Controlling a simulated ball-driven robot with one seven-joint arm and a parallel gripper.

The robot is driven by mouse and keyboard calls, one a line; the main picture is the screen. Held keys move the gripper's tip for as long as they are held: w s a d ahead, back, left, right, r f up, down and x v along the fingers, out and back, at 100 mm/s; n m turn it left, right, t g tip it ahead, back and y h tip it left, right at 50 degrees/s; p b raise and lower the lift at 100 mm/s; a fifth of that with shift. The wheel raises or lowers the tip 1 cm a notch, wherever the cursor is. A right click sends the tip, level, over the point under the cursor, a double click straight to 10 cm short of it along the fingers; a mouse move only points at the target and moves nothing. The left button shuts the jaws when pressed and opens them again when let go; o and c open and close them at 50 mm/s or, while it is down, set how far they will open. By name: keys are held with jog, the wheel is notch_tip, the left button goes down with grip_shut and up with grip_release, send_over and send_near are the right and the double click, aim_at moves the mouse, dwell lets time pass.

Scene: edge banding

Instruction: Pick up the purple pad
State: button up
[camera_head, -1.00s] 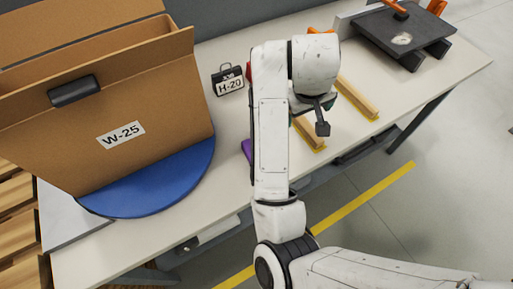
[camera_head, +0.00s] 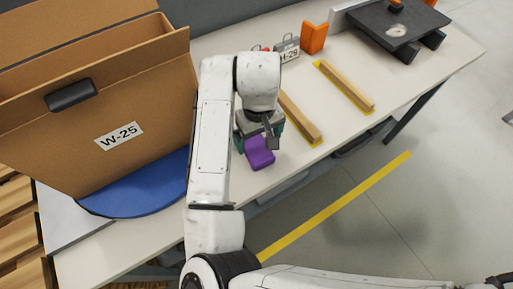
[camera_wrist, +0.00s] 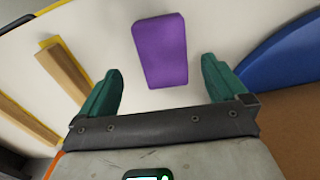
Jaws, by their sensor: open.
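The purple pad (camera_head: 259,152) lies on the white table, close to its front edge. In the wrist view the pad (camera_wrist: 160,50) is a rounded purple block ahead of my gripper, lined up with the gap between the fingers. My gripper (camera_wrist: 160,88) is open and empty, with a green finger on each side of that gap. In the head view my gripper (camera_head: 258,135) is beside the pad, and my wrist hides part of the fingers. I cannot tell the exact height of the fingers over the table.
A cardboard box labelled W-25 (camera_head: 120,130) stands on a blue disc (camera_head: 130,203) at left. Wooden strips (camera_head: 345,86) lie on yellow marks right of the pad. A tagged grey block (camera_head: 287,50), an orange block (camera_head: 314,37) and a dark platform (camera_head: 400,25) stand behind.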

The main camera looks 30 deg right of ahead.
aim_at(257, 148)
jog(key=f, duration=0.2)
jog(key=f+p, duration=0.1)
jog(key=f, duration=0.2)
jog(key=shift+a, duration=0.2)
jog(key=shift+c, duration=0.2)
jog(key=c, duration=1.1)
